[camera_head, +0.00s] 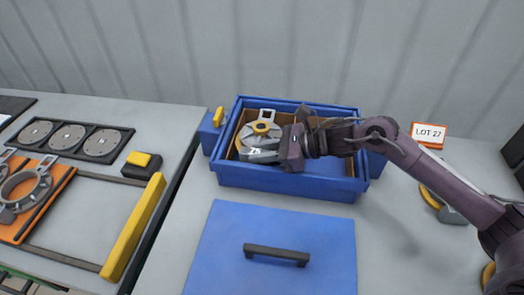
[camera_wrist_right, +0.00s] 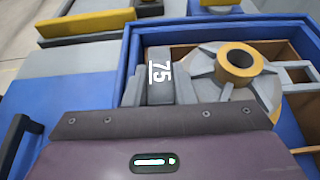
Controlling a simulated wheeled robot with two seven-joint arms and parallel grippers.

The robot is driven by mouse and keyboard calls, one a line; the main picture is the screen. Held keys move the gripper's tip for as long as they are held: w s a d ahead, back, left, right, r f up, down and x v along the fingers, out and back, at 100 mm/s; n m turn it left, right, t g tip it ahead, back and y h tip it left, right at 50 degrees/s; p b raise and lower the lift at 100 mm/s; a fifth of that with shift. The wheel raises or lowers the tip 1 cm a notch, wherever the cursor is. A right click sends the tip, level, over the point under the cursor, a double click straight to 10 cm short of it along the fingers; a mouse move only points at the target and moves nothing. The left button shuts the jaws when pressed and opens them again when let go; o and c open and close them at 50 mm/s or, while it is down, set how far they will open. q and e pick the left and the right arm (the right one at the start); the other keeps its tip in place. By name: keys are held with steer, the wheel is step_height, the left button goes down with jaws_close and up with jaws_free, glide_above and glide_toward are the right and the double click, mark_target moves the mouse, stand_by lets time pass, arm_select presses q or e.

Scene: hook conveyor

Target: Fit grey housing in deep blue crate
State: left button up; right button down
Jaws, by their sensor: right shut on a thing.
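The grey housing (camera_head: 257,139) is a round ribbed part with a yellow hub ring and a block marked 75. It sits inside the deep blue crate (camera_head: 290,180), in its left part, among brown dividers. My right gripper (camera_head: 283,149) reaches in from the right and is shut on the housing's marked block. In the right wrist view the housing (camera_wrist_right: 214,65) and its yellow ring lie just beyond the gripper. The blue crate wall (camera_wrist_right: 133,55) shows around it. The gripper hides part of the housing and of the crate's right side. My left gripper is not in view.
A blue lid (camera_head: 270,235) with a dark handle lies in front of the crate. A LOT 27 sign (camera_head: 428,134) stands to the right, near another yellow-and-grey part (camera_head: 443,207). At left, a conveyor carries an orange tray (camera_head: 32,200), beside a yellow rail (camera_head: 133,228).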

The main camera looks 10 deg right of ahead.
steer(key=shift+f, duration=0.15)
steer(key=c, duration=1.2)
jaws_free()
steer(key=shift+o, duration=0.4)
steer(key=shift+f, duration=0.15)
